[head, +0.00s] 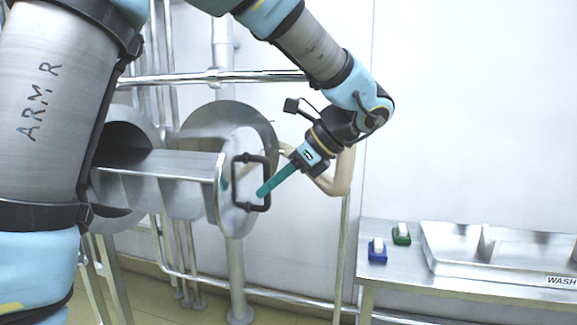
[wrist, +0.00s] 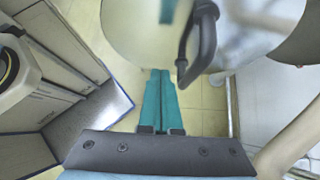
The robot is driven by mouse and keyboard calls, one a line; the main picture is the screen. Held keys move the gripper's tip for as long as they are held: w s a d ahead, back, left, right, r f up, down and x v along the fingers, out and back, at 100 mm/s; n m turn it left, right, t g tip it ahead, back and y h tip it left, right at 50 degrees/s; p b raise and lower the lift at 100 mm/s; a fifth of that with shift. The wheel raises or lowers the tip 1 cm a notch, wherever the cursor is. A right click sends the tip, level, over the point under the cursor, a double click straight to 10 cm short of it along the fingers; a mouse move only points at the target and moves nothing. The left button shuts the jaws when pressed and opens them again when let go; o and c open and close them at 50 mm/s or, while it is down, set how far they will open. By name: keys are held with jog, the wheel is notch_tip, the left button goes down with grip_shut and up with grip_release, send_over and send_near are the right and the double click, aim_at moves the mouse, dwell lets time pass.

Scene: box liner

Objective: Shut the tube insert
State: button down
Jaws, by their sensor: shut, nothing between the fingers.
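The tube insert is a long metal trough (head: 160,163) with a round shiny end plate (head: 231,211) and a black bar handle (head: 267,186). It stands out lengthwise in front of wall-side round metal parts. My gripper (head: 260,195) is shut and empty, its teal fingers pointing down-left at the handle. In the wrist view, the closed fingers (wrist: 161,73) are beside the black handle (wrist: 207,40), just below the plate (wrist: 130,30), which shows a teal reflection. I cannot tell whether the fingertips touch the handle or plate.
A large round metal flange (head: 258,121) is behind the insert. Metal pipes (head: 200,78) run along the wall, and a beige bent pipe (head: 343,175) passes close behind my gripper. A steel counter (head: 400,275) with blue and green brushes and a sink is at right.

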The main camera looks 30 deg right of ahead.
aim_at(239, 193)
jog(key=shift+w+a+r+p, duration=0.15)
jog(key=shift+w+a+p, duration=0.25)
jog(key=shift+w+a, duration=0.8)
jog(key=shift+a, duration=0.15)
jog(key=w+a+p, duration=0.5)
jog(key=w+a, duration=2.2)
jog(key=a, duration=0.2)
jog(key=shift+p, duration=0.3)
